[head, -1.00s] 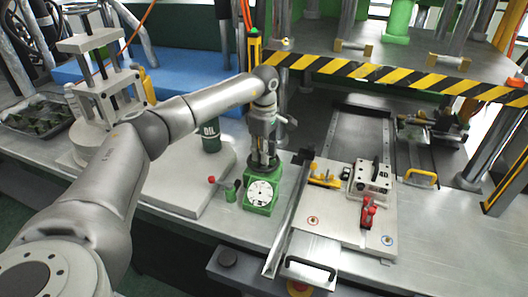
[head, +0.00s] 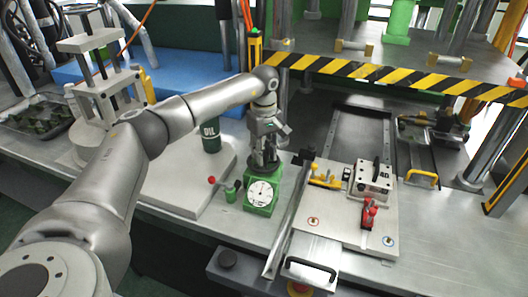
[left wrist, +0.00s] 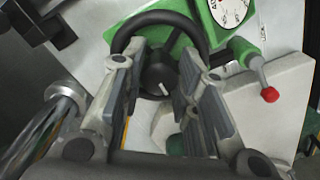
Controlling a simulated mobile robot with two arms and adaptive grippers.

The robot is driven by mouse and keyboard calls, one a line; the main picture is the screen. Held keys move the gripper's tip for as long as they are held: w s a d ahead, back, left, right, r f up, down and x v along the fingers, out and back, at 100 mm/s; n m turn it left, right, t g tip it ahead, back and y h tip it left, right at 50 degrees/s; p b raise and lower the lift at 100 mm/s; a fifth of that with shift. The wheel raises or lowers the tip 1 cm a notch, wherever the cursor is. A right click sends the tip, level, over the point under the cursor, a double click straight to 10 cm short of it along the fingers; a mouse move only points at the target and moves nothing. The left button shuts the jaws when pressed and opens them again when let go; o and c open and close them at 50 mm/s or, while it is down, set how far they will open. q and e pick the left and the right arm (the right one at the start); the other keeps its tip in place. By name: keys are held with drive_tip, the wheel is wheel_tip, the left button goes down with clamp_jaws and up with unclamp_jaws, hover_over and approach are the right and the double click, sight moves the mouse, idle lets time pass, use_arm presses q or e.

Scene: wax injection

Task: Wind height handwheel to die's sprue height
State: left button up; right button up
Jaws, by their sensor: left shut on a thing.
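The height handwheel (left wrist: 172,17) is a black ring with a dark hub, seen from above in the left wrist view. My left gripper (left wrist: 152,72) points down at it, its two fingers on either side of the hub and shut on the wheel; the fingers hide parts of the rim. In the head view this gripper (head: 265,150) stands over the green gauge stand (head: 262,205) with its white dial (head: 261,193). The die (head: 373,178), a pale metal block, sits on a plate to the right; its sprue is too small to make out. My right gripper is out of view.
A red-knobbed lever (head: 212,180) juts left of the stand. A red clamp (head: 369,214) stands in front of the die. A striped beam (head: 390,75) crosses behind.

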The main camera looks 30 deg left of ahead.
sight(264, 152)
use_arm(q)
drive_tip(key=o, duration=1)
drive_tip(key=shift+r, duration=0.1)
wheel_tip(264, 152, up, 12)
idle(0.5)
